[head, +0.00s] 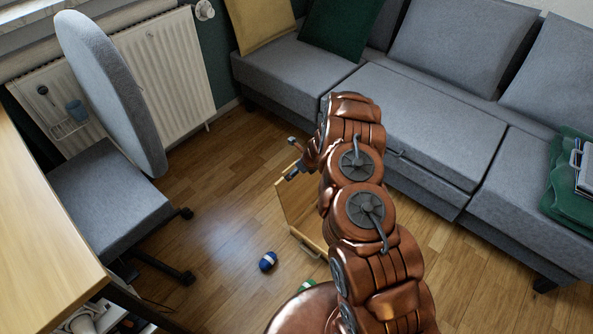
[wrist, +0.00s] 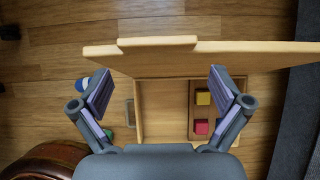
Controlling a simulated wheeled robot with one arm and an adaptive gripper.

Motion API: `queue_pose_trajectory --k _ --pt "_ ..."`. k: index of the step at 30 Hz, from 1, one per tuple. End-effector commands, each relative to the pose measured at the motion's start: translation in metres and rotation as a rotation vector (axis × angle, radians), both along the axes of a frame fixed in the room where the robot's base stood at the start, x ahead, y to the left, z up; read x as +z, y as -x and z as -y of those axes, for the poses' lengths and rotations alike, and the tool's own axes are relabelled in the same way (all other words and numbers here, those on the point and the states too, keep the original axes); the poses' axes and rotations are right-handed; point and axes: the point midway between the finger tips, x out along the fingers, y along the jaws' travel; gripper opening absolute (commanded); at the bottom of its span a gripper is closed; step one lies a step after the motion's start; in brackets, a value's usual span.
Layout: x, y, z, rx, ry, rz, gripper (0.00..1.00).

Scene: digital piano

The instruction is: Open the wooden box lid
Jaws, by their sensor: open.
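The wooden box (wrist: 140,112) sits on the floor, seen from above in the wrist view. Its lid (wrist: 185,60) stands raised along the far side, and the interior shows. A yellow block (wrist: 203,97) and a red block (wrist: 201,127) lie inside at the right. In the head view, the raised lid (head: 296,208) shows left of my arm, which hides most of the box. My gripper (wrist: 160,78) is open and empty, its fingers spread over the box in front of the lid. In the head view, my gripper (head: 291,158) is above the lid; contact cannot be told.
A blue and white ball (head: 267,261) lies on the floor left of the box, with a green one (head: 306,286) nearer. A grey sofa (head: 400,120) stands behind and right. A grey chair (head: 110,205) and desk (head: 40,230) are at left. Bare floor lies between chair and box.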

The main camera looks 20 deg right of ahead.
Motion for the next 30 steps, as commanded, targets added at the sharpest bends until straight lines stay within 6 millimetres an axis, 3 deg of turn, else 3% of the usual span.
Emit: queue_pose_trajectory --k 30 --pt "0.096 0.045 0.028 -0.001 0.001 0.002 1.0"
